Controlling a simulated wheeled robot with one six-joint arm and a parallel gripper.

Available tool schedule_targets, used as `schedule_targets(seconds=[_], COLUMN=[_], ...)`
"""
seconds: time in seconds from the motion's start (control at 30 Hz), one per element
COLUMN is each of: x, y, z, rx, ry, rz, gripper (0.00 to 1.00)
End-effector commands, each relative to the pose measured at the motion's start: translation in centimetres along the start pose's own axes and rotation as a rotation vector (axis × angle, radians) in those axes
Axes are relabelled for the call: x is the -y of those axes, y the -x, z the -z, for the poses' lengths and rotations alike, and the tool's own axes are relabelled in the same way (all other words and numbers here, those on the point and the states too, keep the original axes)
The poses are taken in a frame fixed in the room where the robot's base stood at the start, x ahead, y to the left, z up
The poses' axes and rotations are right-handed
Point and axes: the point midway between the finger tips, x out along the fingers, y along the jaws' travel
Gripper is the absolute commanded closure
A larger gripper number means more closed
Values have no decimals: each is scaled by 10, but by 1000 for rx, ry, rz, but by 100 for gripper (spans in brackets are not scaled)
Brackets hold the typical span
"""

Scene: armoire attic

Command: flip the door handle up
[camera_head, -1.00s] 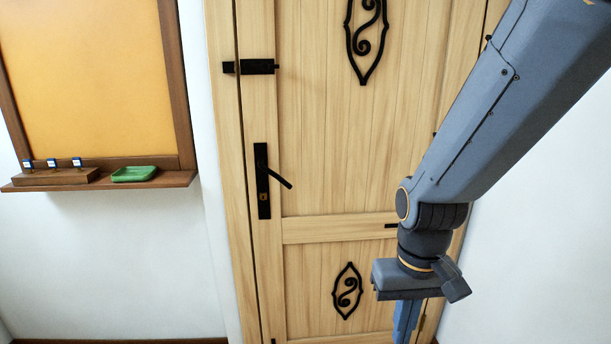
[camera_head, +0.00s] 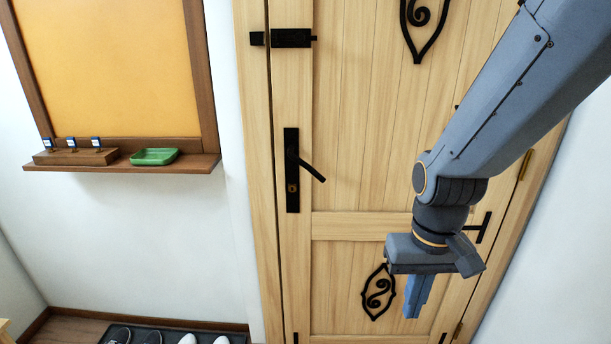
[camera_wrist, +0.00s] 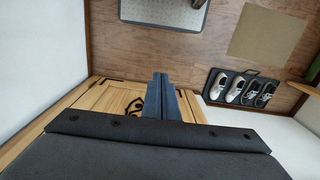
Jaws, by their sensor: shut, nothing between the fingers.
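The black door handle (camera_head: 306,165) is a lever on a tall black plate (camera_head: 292,190) with a keyhole, at the left side of the wooden door (camera_head: 340,130). The lever slants down to the right. My gripper (camera_head: 412,312) hangs pointing down in front of the door's lower right part, to the right of and below the handle, and does not touch it. Its fingers are together and empty; they also show in the wrist view (camera_wrist: 162,95). The handle is not visible in the wrist view.
A black bolt (camera_head: 290,38) sits above the handle. A ledge (camera_head: 120,164) with a green tray (camera_head: 154,156) is on the left wall. Shoes on a dark mat (camera_wrist: 240,90) and a grey mat (camera_wrist: 165,12) lie on the wooden floor. The space before the handle is clear.

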Motion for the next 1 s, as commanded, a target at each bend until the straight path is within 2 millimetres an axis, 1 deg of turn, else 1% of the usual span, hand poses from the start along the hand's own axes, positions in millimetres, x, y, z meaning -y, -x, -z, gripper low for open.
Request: schedule_targets(seconds=[0.17,0.27,0.33,0.37,0.47,0.5,0.57,0.6,0.67,0.7,0.8,0.9,1.0], x=[0,2,4,6,15,21,30,38,50,59,85,112,136], y=[0,-2,-3,-3,-1,1,6,11,18,24,41,60,78], z=[2,14,31,40,74,89,110,124,142,154,180,200,212], rx=[-8,-51,-109,-140,-261,-312,-388,-438,-509,-555,-666,-761,-831], ry=[20,118,249,321,611,739,930,1056,1242,1363,1656,1909,2106], rz=[-2,-11,-27,-38,-94,-126,-183,-226,-299,-355,-516,-699,-879], gripper=[100,100,100,100,100,100,100,100,100,100,100,100,100])
